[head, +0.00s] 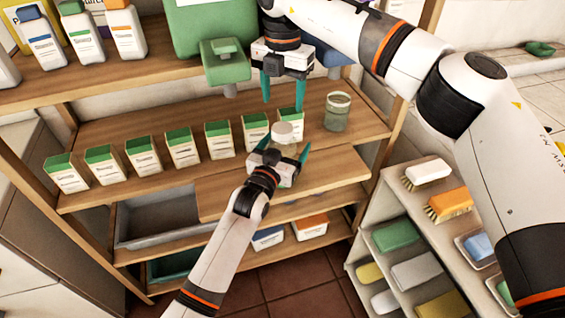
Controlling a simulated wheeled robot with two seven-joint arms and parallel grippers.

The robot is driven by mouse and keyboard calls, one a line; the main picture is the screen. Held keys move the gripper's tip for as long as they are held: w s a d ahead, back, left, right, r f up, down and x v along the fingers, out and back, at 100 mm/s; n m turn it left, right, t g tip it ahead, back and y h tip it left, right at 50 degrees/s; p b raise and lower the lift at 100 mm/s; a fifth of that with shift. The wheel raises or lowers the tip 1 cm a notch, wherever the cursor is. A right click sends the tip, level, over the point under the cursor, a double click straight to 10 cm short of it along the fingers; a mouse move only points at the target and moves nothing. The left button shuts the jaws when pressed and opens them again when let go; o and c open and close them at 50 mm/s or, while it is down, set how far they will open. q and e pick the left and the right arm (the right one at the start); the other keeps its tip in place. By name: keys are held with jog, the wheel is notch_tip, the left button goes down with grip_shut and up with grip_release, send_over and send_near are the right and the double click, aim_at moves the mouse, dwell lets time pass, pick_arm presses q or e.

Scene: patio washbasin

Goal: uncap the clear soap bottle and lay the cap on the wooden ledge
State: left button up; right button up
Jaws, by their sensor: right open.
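The clear soap bottle (287,148) is upright, with its round white cap (283,131) on top, above the front of the middle shelf. The gripper hides the bottle's lower part. My right gripper (283,97) comes in from the upper right. It is open and empty, its fingers pointing down above and behind the cap. The wooden ledge (222,200), a paler board, sticks out at the front below the bottle.
Several green-topped boxes (143,157) line the middle shelf. A clear jar (337,112) stands at its right. A green dispenser (222,62) is close left of my right gripper. A grey tray (150,226) is lower left. A side rack (410,180) holds brushes and soaps.

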aim_at(282, 127)
pick_arm(q)
jog(key=shift+c, duration=0.3)
jog(key=c, duration=1.8)
grip_shut()
pick_arm(e)
jog(key=shift+m, duration=0.3)
jog(key=m, duration=1.2)
jog(key=shift+m, duration=0.3)
jog(key=shift+f, duration=4)
